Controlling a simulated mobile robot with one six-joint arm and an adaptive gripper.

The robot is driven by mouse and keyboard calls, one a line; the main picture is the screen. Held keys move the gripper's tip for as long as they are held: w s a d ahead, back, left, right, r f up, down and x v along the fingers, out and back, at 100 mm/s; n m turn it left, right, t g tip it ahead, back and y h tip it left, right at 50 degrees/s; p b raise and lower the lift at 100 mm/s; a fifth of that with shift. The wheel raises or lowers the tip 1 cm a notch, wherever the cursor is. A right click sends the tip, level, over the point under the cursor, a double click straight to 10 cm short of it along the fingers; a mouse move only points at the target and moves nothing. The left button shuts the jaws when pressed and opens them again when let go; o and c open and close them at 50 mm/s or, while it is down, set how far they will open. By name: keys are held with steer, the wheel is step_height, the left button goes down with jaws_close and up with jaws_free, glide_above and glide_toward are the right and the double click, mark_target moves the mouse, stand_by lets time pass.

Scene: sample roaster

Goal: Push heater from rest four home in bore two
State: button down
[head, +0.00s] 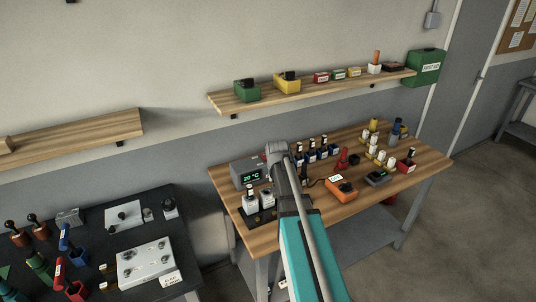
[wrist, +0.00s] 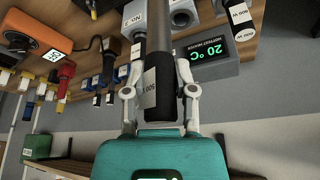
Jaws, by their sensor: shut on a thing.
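My gripper (wrist: 160,95) is shut on a heater (wrist: 158,85) with a black, white-labelled grip, in the wrist view. The heater's grey metal rod runs from the grip toward the top of the picture. A light block marked No 2 (wrist: 134,24) is partly hidden behind the rod. I cannot tell whether the rod is in a bore or in front of the block. In the head view my arm hides the gripper and the held heater. Two light blocks with dark-topped heaters, one of them the left block (head: 249,205), stand on a black base at the bench's left.
A grey controller (head: 249,173) reading 20 °C stands close by, also in the wrist view (wrist: 210,62). Several heaters in blue rests (head: 322,152) line the back. A shelf (head: 310,90) hangs above.

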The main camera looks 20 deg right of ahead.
steer(key=w+r+n+p, duration=0.2)
steer(key=w+r, duration=0.1)
steer(key=w, duration=0.4)
steer(key=shift+w+a+r+y, duration=0.15)
steer(key=shift+a+y, duration=0.05)
steer(key=shift+y, duration=0.2)
step_height(320, 180, down, 6)
steer(key=b, duration=0.5)
steer(key=shift+r+b, duration=0.1)
steer(key=shift+b, duration=0.2)
steer(key=shift+f+b, duration=3.9)
steer(key=shift+f, duration=0.05)
stand_by(0.9)
steer(key=shift+c, duration=1.8)
jaws_free()
steer(key=shift+r, duration=0.2)
